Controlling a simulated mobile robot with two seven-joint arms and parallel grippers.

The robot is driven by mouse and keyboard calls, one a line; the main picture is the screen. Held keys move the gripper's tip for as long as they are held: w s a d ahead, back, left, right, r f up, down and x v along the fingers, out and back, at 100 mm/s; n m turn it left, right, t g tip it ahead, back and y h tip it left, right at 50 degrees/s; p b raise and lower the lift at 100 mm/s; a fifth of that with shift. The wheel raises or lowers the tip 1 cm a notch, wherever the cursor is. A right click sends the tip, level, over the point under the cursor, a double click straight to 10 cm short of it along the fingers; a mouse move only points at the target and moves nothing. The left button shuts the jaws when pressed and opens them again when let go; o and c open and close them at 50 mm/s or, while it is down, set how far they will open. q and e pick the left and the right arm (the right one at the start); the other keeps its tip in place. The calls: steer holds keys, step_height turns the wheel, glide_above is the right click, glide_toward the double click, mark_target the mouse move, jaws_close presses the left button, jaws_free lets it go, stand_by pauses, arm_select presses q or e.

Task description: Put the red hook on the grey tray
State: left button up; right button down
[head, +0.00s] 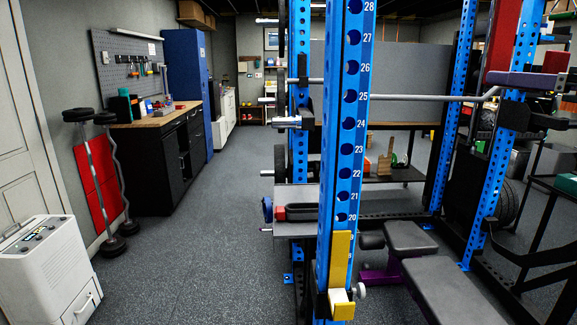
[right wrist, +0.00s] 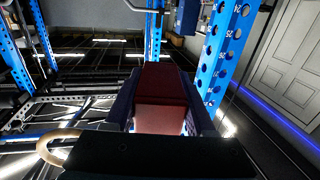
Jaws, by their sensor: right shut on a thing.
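My right gripper (head: 525,82) is high at the right of the head view, in front of a blue rack upright. It is shut on the red hook (head: 555,62), which shows only in part there. In the right wrist view the red hook (right wrist: 160,85) sits between the two dark fingers, over the black hand. A grey tray-like surface (head: 297,193) shows left of the numbered upright, partly hidden by it; small red and dark items are at its front. The hook is well apart from it. My left gripper is not in view.
The numbered blue upright (head: 345,130) stands in the middle and carries a yellow hook (head: 341,275). A barbell (head: 430,97) crosses the rack. A bench (head: 445,285) is low on the right. A white appliance (head: 45,270) stands at left. The floor at left centre is clear.

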steer(key=s+a+r+n+g+y, duration=0.1)
steer(key=s+a+n+g+y, duration=0.5)
steer(key=a+y, duration=0.35)
steer(key=s+a+f+n, duration=0.1)
steer(key=s+a, duration=0.2)
steer(key=s, duration=0.7)
steer(key=s+a+f+n, duration=0.1)
steer(key=s+a, duration=0.3)
steer(key=s, duration=0.6)
step_height(320, 180, up, 30)
steer(key=p, duration=3.4)
steer(key=shift+w+g+y, duration=0.3)
steer(key=shift+g+y, duration=0.05)
steer(key=shift+g, duration=0.05)
